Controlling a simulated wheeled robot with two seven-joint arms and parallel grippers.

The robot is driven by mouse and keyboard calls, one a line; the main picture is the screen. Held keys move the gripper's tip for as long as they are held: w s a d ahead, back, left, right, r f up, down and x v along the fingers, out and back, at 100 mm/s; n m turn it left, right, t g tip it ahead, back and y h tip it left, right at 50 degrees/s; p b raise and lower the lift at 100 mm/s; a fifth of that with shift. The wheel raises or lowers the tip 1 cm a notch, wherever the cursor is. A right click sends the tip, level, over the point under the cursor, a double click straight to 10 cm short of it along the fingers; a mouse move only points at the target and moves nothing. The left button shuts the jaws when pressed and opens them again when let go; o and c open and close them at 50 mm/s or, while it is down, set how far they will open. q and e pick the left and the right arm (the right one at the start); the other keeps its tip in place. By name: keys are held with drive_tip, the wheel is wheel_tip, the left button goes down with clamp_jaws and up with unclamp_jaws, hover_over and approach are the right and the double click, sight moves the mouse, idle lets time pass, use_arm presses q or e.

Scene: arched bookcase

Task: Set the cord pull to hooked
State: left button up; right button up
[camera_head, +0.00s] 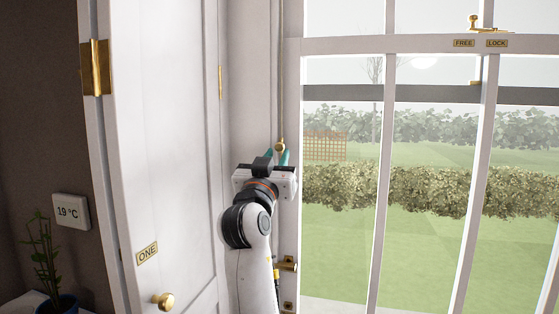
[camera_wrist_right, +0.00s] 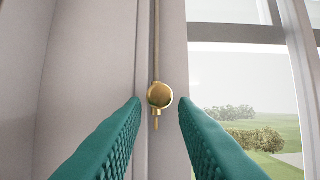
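The cord pull is a thin cord (camera_head: 282,70) hanging down the window frame, with a round brass knob (camera_head: 280,147) at its lower end. In the right wrist view the brass knob (camera_wrist_right: 160,95) hangs on the cord (camera_wrist_right: 157,40), with a small brass piece below it. My right gripper (camera_head: 277,158) is just below and around the knob in the head view. Its teal fingers (camera_wrist_right: 160,105) are spread to either side of the knob, with a gap on both sides. A brass fitting (camera_head: 287,264) sits lower on the frame. My left gripper is not in view.
A white door (camera_head: 165,130) marked ONE, with a brass knob (camera_head: 163,301), stands to the left. A glazed window (camera_head: 430,160) fills the right, with a brass latch (camera_head: 488,26) by FREE and LOCK labels.

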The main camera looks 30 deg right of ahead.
drive_tip(key=b+v, duration=0.3)
drive_tip(key=v, duration=0.5)
drive_tip(key=shift+s+a+f+b, duration=0.2)
drive_tip(key=shift+a+b, duration=0.05)
drive_tip(key=shift+b, duration=0.1)
drive_tip(key=shift+f, duration=0.1)
